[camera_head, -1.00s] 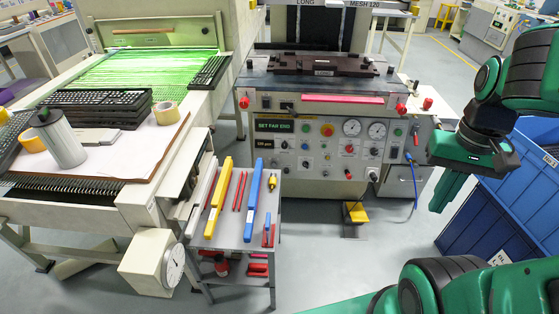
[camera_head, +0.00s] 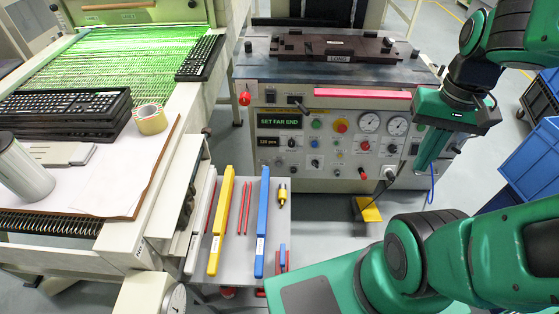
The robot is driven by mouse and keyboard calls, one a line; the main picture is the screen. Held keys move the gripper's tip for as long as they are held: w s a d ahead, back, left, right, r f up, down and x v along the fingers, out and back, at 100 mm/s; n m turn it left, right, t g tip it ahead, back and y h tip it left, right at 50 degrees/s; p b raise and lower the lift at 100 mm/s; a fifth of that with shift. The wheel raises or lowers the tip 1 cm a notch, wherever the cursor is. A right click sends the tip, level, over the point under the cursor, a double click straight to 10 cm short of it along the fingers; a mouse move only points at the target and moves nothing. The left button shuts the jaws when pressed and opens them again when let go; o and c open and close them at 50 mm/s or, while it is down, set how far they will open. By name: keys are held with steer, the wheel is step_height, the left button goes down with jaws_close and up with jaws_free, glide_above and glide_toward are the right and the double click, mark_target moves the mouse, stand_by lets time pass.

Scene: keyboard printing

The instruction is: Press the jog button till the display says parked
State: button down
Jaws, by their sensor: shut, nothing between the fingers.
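The control panel (camera_head: 350,172) is on the front of the machine at centre, with several buttons and knobs. Its green-lettered display (camera_head: 286,121) reads "SET FAR END", and a smaller one below it reads "120 pcs". I cannot read which button is the jog button. My gripper (camera_head: 424,170) is shut and empty, pointing down in front of the panel's right part, covering some of it.
A tool cart (camera_head: 230,275) with coloured bars stands at front centre. A conveyor table with keyboards (camera_head: 62,115) is at left. A yellow pedal (camera_head: 368,209) sits on the floor below the panel. Blue bins (camera_head: 535,165) are at right.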

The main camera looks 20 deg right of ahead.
steer(key=shift+w+a, duration=0.1)
steer(key=w+a+f+n+t, duration=0.15)
steer(key=w+f+n, duration=0.5)
steer(key=w, duration=0.75)
steer(key=w+a+f+n+t, duration=0.15)
steer(key=w+f+n, duration=0.5)
steer(key=w, duration=0.65)
steer(key=w+a+f+n+t, duration=0.1)
steer(key=w+a+f, duration=0.3)
steer(key=f, duration=0.5)
steer(key=w+a+f+n+t+y, duration=0.1)
steer(key=w+a+f+n, duration=0.2)
steer(key=f, duration=0.6)
steer(key=w+a+f+n+t+y, duration=0.1)
steer(key=w+a+f+n, duration=0.2)
steer(key=f, duration=0.7)
steer(key=w+a, duration=0.2)
steer(key=shift+w+a, duration=0.15)
steer(key=shift+w, duration=0.15)
glide_toward(277, 167)
step_height(277, 167, down, 3)
steer(key=s+a, duration=0.1)
steer(key=a, duration=0.1)
steer(key=shift+w+d+f, duration=0.2)
steer(key=shift+w, duration=0.35)
steer(key=shift+w+d+f, duration=0.2)
steer(key=shift+w, duration=0.4)
steer(key=shift+w+d+f, duration=0.25)
steer(key=shift+w, duration=0.3)
